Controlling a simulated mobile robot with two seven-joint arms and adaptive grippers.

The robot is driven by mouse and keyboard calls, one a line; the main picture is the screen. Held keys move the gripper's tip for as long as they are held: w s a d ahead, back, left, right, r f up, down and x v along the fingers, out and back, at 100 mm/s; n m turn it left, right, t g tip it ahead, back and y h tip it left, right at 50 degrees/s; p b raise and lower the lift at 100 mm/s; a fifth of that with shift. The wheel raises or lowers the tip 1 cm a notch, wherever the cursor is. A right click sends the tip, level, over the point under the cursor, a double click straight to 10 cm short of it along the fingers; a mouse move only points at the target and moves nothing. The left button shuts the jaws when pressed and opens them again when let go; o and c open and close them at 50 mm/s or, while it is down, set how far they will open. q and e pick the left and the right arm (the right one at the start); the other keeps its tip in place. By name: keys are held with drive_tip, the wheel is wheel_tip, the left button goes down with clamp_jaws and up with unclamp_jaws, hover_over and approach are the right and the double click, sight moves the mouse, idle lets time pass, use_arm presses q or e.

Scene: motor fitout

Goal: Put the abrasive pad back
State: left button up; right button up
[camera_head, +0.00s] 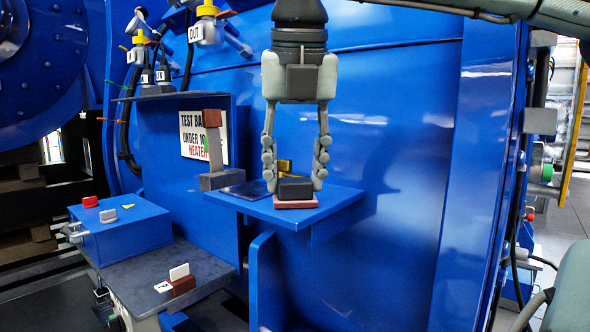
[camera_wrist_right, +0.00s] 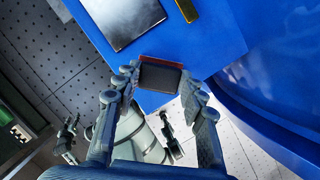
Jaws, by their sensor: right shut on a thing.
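The abrasive pad is a flat dark red slab (camera_head: 296,203) with a dark grey block (camera_head: 295,188) on top. It is at the front of the blue shelf (camera_head: 340,201); I cannot tell whether it touches the shelf. My right gripper (camera_head: 295,180) points down with its fingers on both sides of the block, shut on it. In the right wrist view the block (camera_wrist_right: 160,76) sits between the fingertips, with a red edge showing behind it. Grey jointed parts low in that view may be my left gripper (camera_wrist_right: 120,130); its jaws are unclear. The head view does not show it.
A dark flat plate (camera_head: 247,190) and a yellow piece (camera_head: 285,166) are on the shelf behind the pad. A grey stand with a brown top (camera_head: 213,150) is at its left.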

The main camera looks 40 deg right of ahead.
drive_tip(key=shift+f, duration=0.15)
drive_tip(key=o, duration=1.1)
use_arm(q)
drive_tip(key=shift+r, duration=0.35)
use_arm(e)
drive_tip(key=shift+r, duration=0.35)
use_arm(q)
drive_tip(key=f, duration=0.2)
drive_tip(key=f+p, duration=0.1)
drive_tip(key=shift+w+d+f, duration=0.2)
drive_tip(key=shift+f, duration=0.15)
use_arm(e)
drive_tip(key=v, duration=1.1)
drive_tip(key=shift+s+a+r, duration=0.1)
drive_tip(key=shift+r, duration=0.25)
